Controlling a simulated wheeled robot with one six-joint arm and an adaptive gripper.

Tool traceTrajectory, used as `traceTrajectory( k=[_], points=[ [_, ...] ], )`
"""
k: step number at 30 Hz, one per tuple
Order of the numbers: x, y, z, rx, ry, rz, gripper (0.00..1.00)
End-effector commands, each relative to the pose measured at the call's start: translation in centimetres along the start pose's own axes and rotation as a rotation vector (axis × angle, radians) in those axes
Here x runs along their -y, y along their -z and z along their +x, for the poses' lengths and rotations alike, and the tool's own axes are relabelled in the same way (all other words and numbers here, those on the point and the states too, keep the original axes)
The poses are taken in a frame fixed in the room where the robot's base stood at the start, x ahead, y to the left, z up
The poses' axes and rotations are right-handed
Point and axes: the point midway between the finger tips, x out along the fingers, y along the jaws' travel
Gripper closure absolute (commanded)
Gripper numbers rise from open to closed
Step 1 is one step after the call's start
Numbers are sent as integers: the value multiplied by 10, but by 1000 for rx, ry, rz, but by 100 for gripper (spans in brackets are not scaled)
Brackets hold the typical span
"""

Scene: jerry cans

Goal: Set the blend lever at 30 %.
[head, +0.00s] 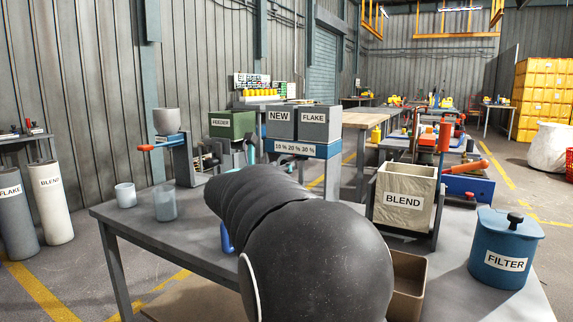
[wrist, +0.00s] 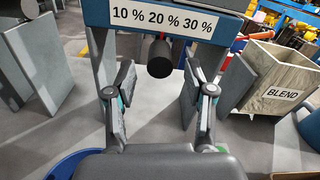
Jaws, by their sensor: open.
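The scale plate (head: 294,148) reading 10 %, 20 % and 30 % sits on a blue beam under the NEW and FLAKE hoppers; it also shows in the wrist view (wrist: 162,18). The blend lever's black knob (wrist: 159,56) hangs just below the plate, about under the 20 % mark. My gripper (wrist: 160,88) is open and empty, its fingers either side of the knob's line, with the knob just beyond the fingertips. I cannot tell whether anything touches.
A BLEND bin (head: 403,199) stands to the right, with a blue FILTER pot (head: 505,248) nearer the table's edge. Two cups (head: 165,203) and an orange-handled feeder stand (head: 184,158) are at the left. A blue rounded thing (wrist: 66,166) lies below my gripper.

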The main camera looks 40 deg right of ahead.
Motion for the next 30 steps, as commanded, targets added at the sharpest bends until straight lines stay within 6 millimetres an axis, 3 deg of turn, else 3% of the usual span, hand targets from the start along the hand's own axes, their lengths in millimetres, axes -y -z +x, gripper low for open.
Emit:
traceTrajectory(
  k=[7,19,20,26,30],
  points=[
    [1,0,31,0,2,0,46],
    [0,0,38,0,0,1,46],
    [0,0,38,0,0,1,49],
    [0,0,38,0,0,1,99],
    [0,0,38,0,1,1,100]
  ],
)
